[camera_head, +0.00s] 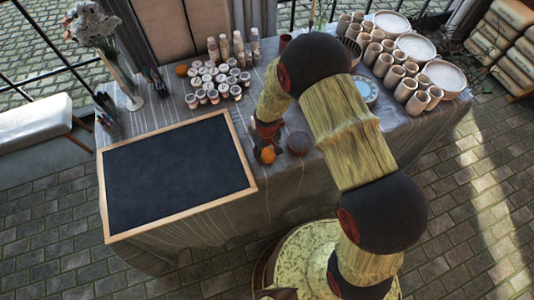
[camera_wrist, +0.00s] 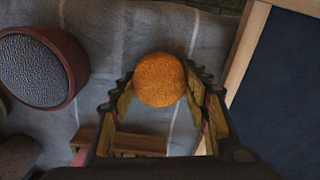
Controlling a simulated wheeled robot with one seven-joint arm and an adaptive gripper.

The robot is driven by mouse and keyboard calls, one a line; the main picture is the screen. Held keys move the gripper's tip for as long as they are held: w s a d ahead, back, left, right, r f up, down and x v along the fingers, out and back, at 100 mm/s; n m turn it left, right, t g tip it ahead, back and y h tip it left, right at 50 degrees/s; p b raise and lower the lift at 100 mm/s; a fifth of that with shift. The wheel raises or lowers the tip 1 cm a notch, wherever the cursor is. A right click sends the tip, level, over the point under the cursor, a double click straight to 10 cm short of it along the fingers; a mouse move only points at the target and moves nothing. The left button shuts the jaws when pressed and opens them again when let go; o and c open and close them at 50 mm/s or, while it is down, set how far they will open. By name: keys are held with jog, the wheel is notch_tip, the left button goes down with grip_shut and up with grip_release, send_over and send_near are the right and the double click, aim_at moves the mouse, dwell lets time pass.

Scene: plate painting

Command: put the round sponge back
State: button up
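The round sponge (camera_head: 268,154) is a small orange ball near the table's front edge, just right of the black board. It also shows in the wrist view (camera_wrist: 160,79), between my fingertips, which appear to touch it on both sides. My gripper (camera_wrist: 161,84) points down and looks shut on the sponge. In the head view my gripper (camera_head: 267,138) is small and partly hidden by my arm. I cannot tell whether the sponge still touches the cloth.
A dark red round pot (camera_wrist: 43,67) with a grey textured top stands left of the sponge in the wrist view. A wood-framed black board (camera_head: 175,170) covers the table's left. Paint jars (camera_head: 213,92), another orange round thing (camera_head: 182,70), clay cups (camera_head: 405,89) and plates (camera_head: 416,46) stand farther back.

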jog(key=o, duration=0.5)
jog(key=shift+r, duration=0.15)
notch_tip(320, 180, up, 12)
jog(key=p, duration=0.2)
notch_tip(320, 180, up, 10)
jog(key=r+t, duration=0.1)
send_over(267, 153)
jog(key=d, duration=0.3)
jog(key=s+d+r+m+t, duration=0.1)
jog(key=s+d+r, duration=0.1)
jog(key=r, duration=0.5)
jog(key=s+d+r+m+t, duration=0.1)
jog(key=s+d+r, duration=0.2)
jog(key=r, duration=0.3)
jog(key=s+d+r+m+t, duration=0.1)
jog(key=s+d+r, duration=0.1)
jog(key=s+r, duration=0.2)
jog(key=s+d+r+m, duration=0.1)
jog(key=s+d+r, duration=0.1)
jog(key=s+r, duration=0.2)
jog(key=s+d+r+m+t, duration=0.1)
jog(key=s+d+r, duration=0.1)
jog(key=s+r, duration=0.2)
jog(key=shift+s+d+t, duration=0.2)
jog(key=shift+s+t, duration=0.1)
jog(key=shift+s, duration=1.45)
